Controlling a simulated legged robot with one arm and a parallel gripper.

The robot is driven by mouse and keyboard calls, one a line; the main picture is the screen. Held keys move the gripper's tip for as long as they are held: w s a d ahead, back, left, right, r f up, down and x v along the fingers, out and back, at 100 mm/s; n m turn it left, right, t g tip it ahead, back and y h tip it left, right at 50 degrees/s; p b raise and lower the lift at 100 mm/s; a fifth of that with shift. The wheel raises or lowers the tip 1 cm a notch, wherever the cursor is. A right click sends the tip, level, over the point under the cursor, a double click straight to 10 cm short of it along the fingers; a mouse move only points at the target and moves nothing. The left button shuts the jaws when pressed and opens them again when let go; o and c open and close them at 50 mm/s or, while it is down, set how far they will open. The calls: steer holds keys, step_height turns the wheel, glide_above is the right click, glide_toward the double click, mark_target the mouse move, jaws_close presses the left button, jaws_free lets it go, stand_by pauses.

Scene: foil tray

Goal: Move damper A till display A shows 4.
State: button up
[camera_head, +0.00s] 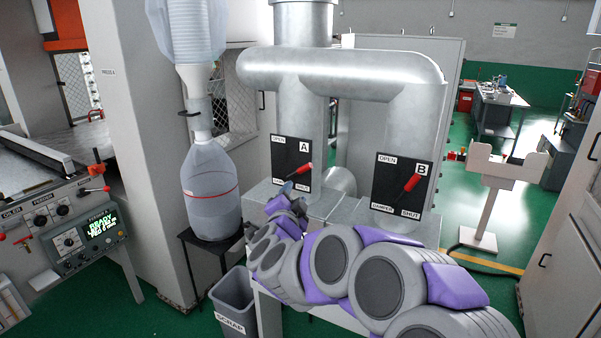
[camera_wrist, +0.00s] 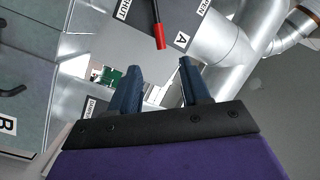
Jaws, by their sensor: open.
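Damper A is a black plate (camera_head: 291,155) marked A on the left metal duct, with OPEN at its top and SHUT at its lower right. Its red-gripped lever (camera_head: 304,168) points up and to the right. The lever also shows in the wrist view (camera_wrist: 158,36), at the top, just beyond the fingertips. My gripper (camera_head: 288,191) is in front of the plate's lower part, below the lever. In the wrist view my gripper (camera_wrist: 160,69) is open, with nothing between its blue fingers and a gap to the lever. I cannot make out display A in either view.
Damper B (camera_head: 402,186), a similar black plate with a red lever, is to the right on the other duct. A plastic jug (camera_head: 210,200) stands on a stool at left. A scrap bin (camera_head: 235,300) stands below. A control panel (camera_head: 85,235) with a green-lit screen is far left.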

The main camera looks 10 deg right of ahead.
mark_target(304, 170)
steer(key=x, duration=1.3)
steer(key=shift+s+d+b, duration=0.1)
steer(key=shift+d+b, duration=0.05)
steer(key=shift+b, duration=0.25)
steer(key=shift+w+d, duration=0.15)
steer(key=shift+w, duration=0.55)
steer(key=shift+w+d, duration=0.45)
steer(key=shift+a, duration=0.25)
steer(key=c, duration=0.4)
steer(key=shift+d, duration=0.1)
jaws_close()
